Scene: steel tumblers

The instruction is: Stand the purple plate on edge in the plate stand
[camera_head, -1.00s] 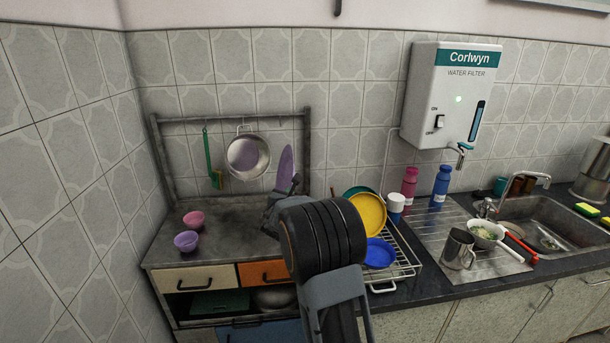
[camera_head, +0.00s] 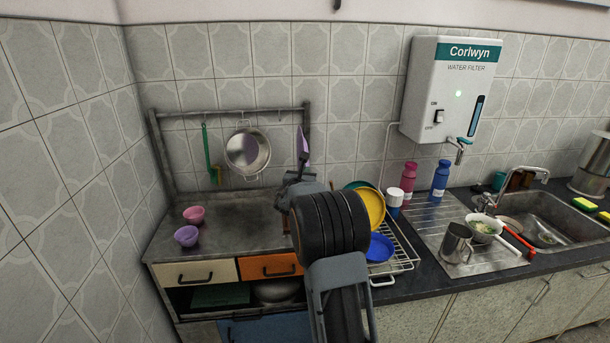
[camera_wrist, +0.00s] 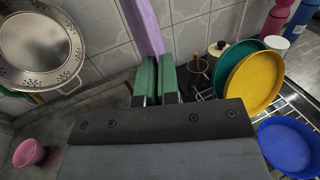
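The purple plate (camera_head: 303,146) is held upright, nearly edge-on to the head view. My gripper (camera_head: 302,174) is shut on its lower part, above the right end of the steel counter. In the wrist view the green fingertips (camera_wrist: 157,79) pinch the plate (camera_wrist: 144,26), which rises out of the top of the picture. A white wire rack (camera_head: 411,262) stands to the right of my gripper, partly hidden by my arm. A yellow plate (camera_head: 371,209) and a green plate (camera_wrist: 229,58) stand tilted there. A blue plate (camera_head: 380,247) is at its front.
A steel colander (camera_head: 247,152) hangs on the rail behind. A pink bowl (camera_head: 194,215) and a purple bowl (camera_head: 187,236) stand on the left counter. A white-capped blue container (camera_head: 394,200) and two bottles, pink (camera_head: 408,184) and blue (camera_head: 440,181), stand behind the rack.

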